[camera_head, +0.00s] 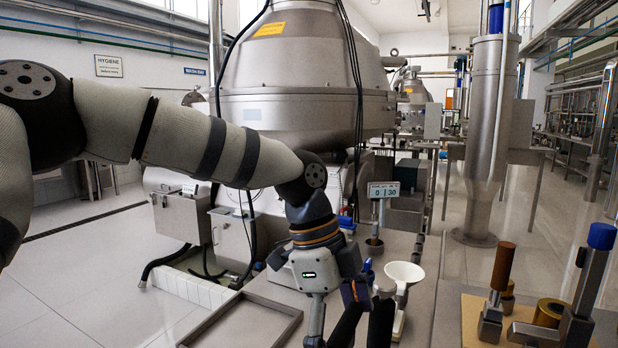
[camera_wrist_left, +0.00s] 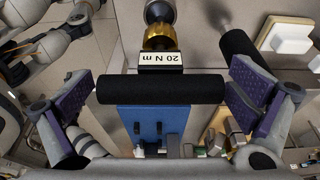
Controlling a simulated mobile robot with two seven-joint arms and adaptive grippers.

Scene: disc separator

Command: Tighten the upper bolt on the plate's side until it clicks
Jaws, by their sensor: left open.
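My left gripper (camera_head: 345,298) hangs low at the front of the head view. In the left wrist view its purple-padded fingers (camera_wrist_left: 164,98) are spread wide. A torque tool with a black crossbar handle (camera_wrist_left: 160,89), a white "20 N m" label (camera_wrist_left: 162,62) and a gold collar (camera_wrist_left: 158,38) lies between them. The crossbar spans much of the gap, but I see no clear grip on it. I cannot make out the plate's side or the upper bolt in either view. My right gripper is not in view.
A second black handle (camera_wrist_left: 248,56) lies beside the tool. A white funnel (camera_head: 404,272) and a small "0 | 30" display (camera_head: 384,190) stand right of my gripper. An empty shallow tray (camera_head: 235,305) is left. A brown-handled tool (camera_head: 503,266) and a blue-topped post (camera_head: 601,238) stand right.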

